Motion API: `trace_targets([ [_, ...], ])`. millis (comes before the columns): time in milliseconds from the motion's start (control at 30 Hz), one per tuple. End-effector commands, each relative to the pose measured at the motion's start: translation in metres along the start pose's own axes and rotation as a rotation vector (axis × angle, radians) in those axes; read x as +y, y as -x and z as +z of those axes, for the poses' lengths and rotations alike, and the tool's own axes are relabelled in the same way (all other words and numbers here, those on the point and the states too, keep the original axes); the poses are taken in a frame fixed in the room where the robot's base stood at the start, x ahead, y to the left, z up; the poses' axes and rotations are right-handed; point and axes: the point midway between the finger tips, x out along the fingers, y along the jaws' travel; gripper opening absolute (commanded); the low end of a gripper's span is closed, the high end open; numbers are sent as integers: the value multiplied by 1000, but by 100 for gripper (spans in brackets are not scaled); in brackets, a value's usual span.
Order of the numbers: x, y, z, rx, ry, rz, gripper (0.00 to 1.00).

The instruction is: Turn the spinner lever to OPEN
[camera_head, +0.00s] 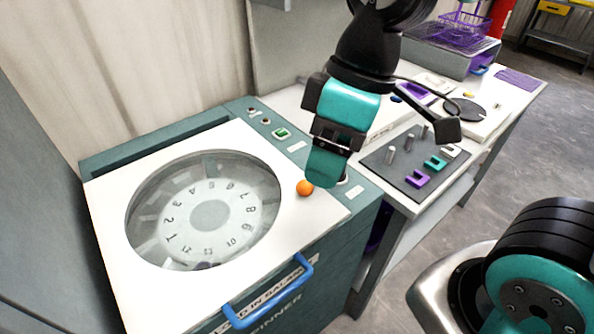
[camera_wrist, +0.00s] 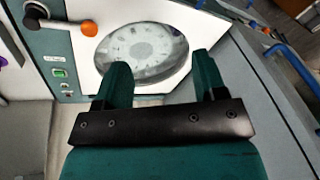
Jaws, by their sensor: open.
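The spinner (camera_head: 118,215) is a teal cabinet with a white lid and a round window over a numbered rotor. In the wrist view the bar runs from a round pivot at upper left to the knob over the lid's corner. In the head view my gripper (camera_head: 322,168) hangs just above and beside the knob, hiding most of the bar. In the wrist view its fingers (camera_wrist: 160,68) are apart and empty. No lever-position lettering is readable.
A green button (camera_head: 282,133) and small knobs sit on the spinner's back panel. A blue handle (camera_head: 270,293) sticks out at the front edge. At right, a bench holds a grey mat (camera_head: 384,163) with pegs and coloured pieces. Open floor lies beyond it.

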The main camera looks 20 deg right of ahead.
Motion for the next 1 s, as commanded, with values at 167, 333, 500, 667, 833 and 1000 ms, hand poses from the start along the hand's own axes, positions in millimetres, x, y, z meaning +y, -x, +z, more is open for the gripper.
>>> trace_targets([
  [167, 59, 2, -45, -162, 447, 22, 64],
  [333, 105, -12, -77, -304, 840, -30, 64],
  [500, 131, -24, -94, -383, 1082, -96, 64],
  [667, 140, -33, -96, -406, 1163, -126, 64],
  [833, 143, -54, -86, -409, 1167, -131, 64],
  [1000, 147, -89, -71, -409, 1164, -132, 64],
])
